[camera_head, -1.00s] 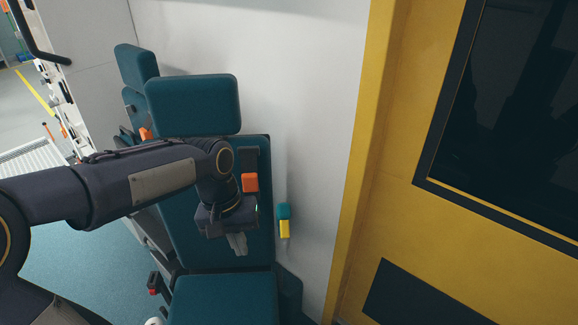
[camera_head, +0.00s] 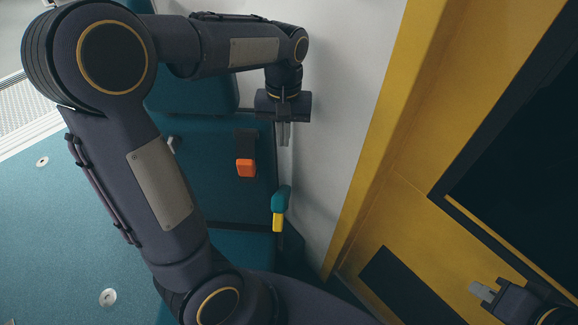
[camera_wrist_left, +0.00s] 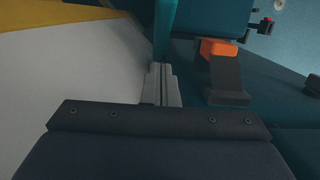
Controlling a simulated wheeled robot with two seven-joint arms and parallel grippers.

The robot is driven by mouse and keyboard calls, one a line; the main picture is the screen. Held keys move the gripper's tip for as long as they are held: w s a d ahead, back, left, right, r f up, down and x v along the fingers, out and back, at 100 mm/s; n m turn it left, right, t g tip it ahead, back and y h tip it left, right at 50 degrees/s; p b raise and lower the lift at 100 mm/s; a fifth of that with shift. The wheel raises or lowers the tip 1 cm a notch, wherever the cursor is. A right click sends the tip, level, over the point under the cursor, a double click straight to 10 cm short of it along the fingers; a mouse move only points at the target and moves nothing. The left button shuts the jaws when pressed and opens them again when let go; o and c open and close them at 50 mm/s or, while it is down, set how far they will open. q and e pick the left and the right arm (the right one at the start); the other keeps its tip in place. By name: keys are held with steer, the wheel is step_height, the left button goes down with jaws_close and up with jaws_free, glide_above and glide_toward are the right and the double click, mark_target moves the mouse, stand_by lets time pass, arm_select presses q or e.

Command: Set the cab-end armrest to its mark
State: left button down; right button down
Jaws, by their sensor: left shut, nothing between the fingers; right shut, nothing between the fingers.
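A teal armrest (camera_head: 282,197) with a yellow end piece (camera_head: 278,221) sits at the right side of the teal seat, beside the white wall. My left gripper (camera_head: 285,137) is shut and empty, near the wall above the armrest in the head view. In the left wrist view its shut fingertips (camera_wrist_left: 163,68) point at a teal upright strip (camera_wrist_left: 165,30) that looks like the armrest; I cannot tell whether they touch. My right gripper (camera_head: 481,291) is shut and empty at the lower right, in front of the yellow panel. I cannot make out the mark.
The white wall (camera_head: 335,120) and yellow panel (camera_head: 440,210) close off the right. My left arm covers much of the left.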

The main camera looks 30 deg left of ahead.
arm_select(q)
glide_above(282, 193)
steer(key=w+a, duration=0.1)
steer(key=w, duration=0.2)
step_height(282, 193, down, 10)
steer(key=shift+s+d+f+p, duration=0.25)
steer(key=shift+s+f, duration=0.2)
steer(key=shift+s, duration=0.25)
steer(key=shift+s+d+f+p, duration=0.25)
steer(key=shift+s+f, duration=0.2)
steer(key=shift+s, duration=0.2)
arm_select(e)
steer(key=shift+s+r, duration=0.15)
steer(key=shift+r, duration=0.35)
